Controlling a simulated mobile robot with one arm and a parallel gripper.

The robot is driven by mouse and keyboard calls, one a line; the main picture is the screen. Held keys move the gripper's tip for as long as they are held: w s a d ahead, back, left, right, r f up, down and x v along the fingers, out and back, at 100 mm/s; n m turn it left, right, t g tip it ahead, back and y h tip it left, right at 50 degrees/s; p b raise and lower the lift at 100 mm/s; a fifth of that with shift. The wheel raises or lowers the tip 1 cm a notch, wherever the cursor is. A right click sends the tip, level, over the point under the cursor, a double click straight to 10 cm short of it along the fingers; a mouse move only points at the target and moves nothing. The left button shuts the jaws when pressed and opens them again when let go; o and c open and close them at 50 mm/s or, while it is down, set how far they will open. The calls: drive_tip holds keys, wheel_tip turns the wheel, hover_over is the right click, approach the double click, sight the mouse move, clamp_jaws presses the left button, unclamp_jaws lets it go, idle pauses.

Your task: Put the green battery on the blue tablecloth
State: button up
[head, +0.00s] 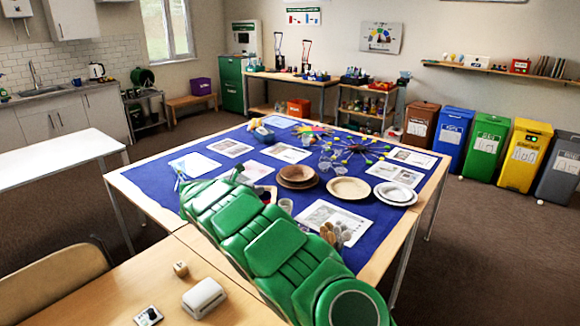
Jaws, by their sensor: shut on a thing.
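The blue tablecloth (221,144) covers most of the big wooden table in the middle of the head view. My green arm reaches from the lower right over the near left part of the cloth and hides some of it. The fingers of my gripper cannot be made out at the arm's far end, so what they hold does not show. I cannot pick out the green battery anywhere in this view.
Brown plates (298,173), a cream plate (349,188), white plates (396,192), printed sheets (230,147) and clear cups crowd the cloth. A bare white table (50,157) stands at left. Several coloured bins (488,145) line the right wall. A chair (60,283) is near left.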

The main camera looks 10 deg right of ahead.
wheel_tip(320, 180, down, 23)
drive_tip(key=shift+r, duration=0.1)
idle(1.0)
drive_tip(key=shift+f, duration=0.2)
drive_tip(key=o, duration=1.1)
drive_tip(key=shift+a+r, duration=0.1)
drive_tip(key=shift+r, duration=0.15)
drive_tip(key=v, duration=1.1)
drive_tip(key=shift+s+a, duration=0.2)
drive_tip(key=shift+s, duration=0.15)
